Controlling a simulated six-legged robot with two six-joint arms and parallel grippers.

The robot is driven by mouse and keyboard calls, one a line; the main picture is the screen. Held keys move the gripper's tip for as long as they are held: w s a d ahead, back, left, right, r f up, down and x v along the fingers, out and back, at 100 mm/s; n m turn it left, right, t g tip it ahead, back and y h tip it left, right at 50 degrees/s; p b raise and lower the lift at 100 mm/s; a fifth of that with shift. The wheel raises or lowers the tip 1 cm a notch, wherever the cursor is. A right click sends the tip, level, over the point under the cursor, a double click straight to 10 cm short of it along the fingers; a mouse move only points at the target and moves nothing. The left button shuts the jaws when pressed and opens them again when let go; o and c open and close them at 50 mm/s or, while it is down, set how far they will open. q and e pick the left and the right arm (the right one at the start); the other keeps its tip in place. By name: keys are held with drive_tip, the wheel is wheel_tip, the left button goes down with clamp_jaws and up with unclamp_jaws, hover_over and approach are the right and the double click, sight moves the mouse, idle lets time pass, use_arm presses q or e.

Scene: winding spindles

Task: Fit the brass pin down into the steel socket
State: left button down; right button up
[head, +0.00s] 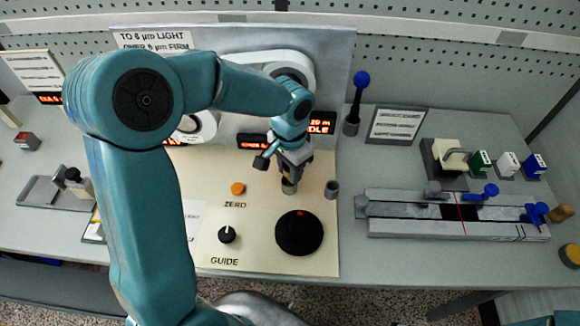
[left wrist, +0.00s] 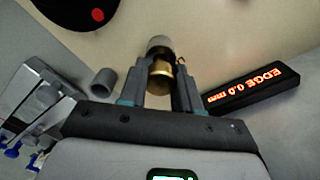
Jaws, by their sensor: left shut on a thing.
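My left gripper (head: 290,172) is shut on the brass pin (left wrist: 160,80), which shows between its fingers (left wrist: 160,92) in the left wrist view. A short grey steel socket (head: 289,187) stands on the cream panel right below the fingertips. In the left wrist view the socket (left wrist: 159,45) lies just beyond the pin, in line with it. I cannot tell whether the pin's end is inside the socket or just above it. In the head view the fingers hide the pin. My right gripper is not in view.
A second grey cylinder (head: 332,189) stands close to the right. A black knob (head: 299,232) with a red mark, a small GUIDE dial (head: 227,235) and an orange button (head: 238,189) are on the panel. A lit display (head: 322,122) is behind. A rail fixture (head: 455,214) lies at the right.

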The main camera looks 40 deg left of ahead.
use_arm(q)
drive_tip(key=shift+f+b, duration=0.35)
drive_tip(key=shift+f, duration=0.15)
drive_tip(key=c, duration=0.7)
unclamp_jaws()
drive_tip(key=shift+r, duration=0.15)
wheel_tip(320, 180, up, 16)
drive_tip(key=shift+r+p, duration=0.1)
drive_tip(key=shift+p, duration=0.2)
